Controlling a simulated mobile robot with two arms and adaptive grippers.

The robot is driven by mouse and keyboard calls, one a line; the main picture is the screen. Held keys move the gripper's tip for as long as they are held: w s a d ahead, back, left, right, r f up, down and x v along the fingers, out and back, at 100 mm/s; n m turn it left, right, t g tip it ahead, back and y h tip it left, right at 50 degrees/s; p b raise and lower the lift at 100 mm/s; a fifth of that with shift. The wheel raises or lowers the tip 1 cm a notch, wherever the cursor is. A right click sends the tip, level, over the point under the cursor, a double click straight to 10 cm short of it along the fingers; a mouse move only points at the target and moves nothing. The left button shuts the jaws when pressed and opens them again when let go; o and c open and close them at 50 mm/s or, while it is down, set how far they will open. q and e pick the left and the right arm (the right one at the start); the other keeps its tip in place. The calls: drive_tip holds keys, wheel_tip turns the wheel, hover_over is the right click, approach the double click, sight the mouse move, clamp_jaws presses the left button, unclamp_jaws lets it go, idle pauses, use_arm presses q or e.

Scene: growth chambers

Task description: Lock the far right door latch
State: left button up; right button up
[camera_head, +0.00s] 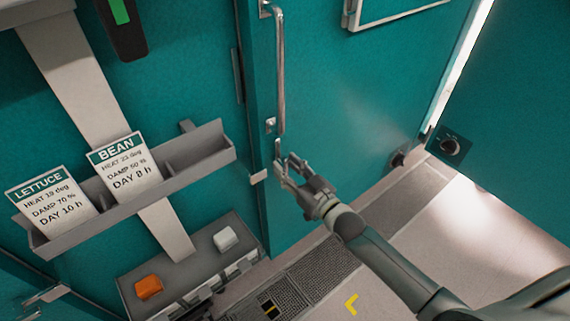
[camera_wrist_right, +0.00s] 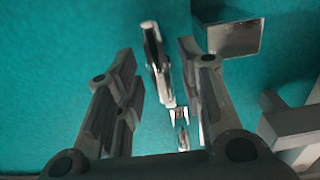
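A teal door (camera_head: 340,90) with a long vertical metal handle (camera_head: 280,70) stands in the middle of the head view. A small metal latch (camera_head: 277,148) sits below the handle, near the door's left edge. My right gripper (camera_head: 286,164) is at the latch's lower end, its fingers spread. In the right wrist view, my right gripper (camera_wrist_right: 157,65) is open, with a shiny metal latch lever (camera_wrist_right: 154,48) showing between its fingers. I cannot tell whether a finger touches it. My left gripper is not in view.
A grey rack with LETTUCE (camera_head: 50,202) and BEAN (camera_head: 124,166) cards is on the left. Below it, a grey box (camera_head: 195,265) carries an orange block (camera_head: 149,287) and a white block (camera_head: 225,238). The floor by the gripper is clear.

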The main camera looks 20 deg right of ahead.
drive_tip(key=shift+x, duration=0.8)
clamp_jaws()
